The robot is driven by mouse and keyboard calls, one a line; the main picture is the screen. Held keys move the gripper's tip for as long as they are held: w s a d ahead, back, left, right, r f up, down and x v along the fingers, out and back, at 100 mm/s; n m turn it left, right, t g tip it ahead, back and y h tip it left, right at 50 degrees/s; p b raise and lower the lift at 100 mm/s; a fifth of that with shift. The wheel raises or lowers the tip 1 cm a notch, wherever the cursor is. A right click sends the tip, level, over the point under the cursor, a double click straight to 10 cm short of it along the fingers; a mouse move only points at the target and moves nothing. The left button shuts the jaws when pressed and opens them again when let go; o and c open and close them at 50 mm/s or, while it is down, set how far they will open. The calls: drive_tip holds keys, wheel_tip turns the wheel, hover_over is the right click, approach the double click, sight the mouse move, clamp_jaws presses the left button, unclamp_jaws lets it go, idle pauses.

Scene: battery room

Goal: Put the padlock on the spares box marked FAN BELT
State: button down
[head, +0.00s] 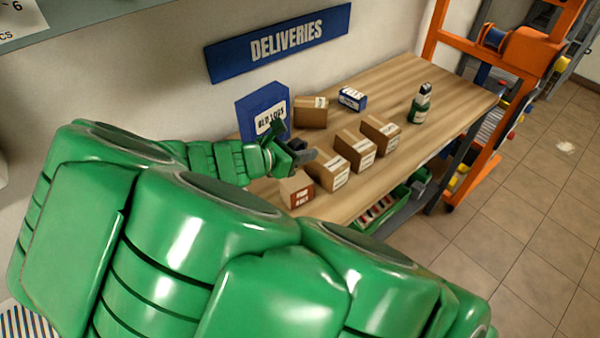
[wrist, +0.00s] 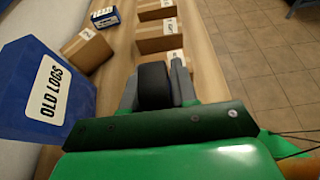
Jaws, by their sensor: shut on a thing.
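My gripper (head: 299,154) is over the left part of the wooden table, just in front of the blue OLD LOGS box. In the wrist view my gripper (wrist: 156,82) is shut on a dark, rounded block, apparently the padlock (wrist: 153,88); no shackle can be made out. A small brown box with a red-brown label (head: 297,190), which seems to read FAN BELT, stands near the table's front left edge. It is just below my gripper in the head view, and I cannot make it out in the wrist view.
Several brown labelled boxes stand close by, the nearest (head: 328,172) just right of my gripper. The blue OLD LOGS box (head: 262,108) rises behind it. A small blue box (head: 352,98) and a green bottle (head: 420,104) stand farther right. The table's right end is clear.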

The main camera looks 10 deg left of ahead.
sight(302, 177)
drive_tip(key=shift+f, duration=3.25)
drive_tip(key=shift+f, duration=0.1)
drive_tip(key=c, duration=0.9)
unclamp_jaws()
drive_tip(key=shift+s+a+r, duration=0.15)
drive_tip(key=shift+a+r, duration=0.05)
drive_tip(key=v, duration=1.1)
drive_tip(key=shift+s+a, duration=0.2)
drive_tip(key=shift+s, duration=0.05)
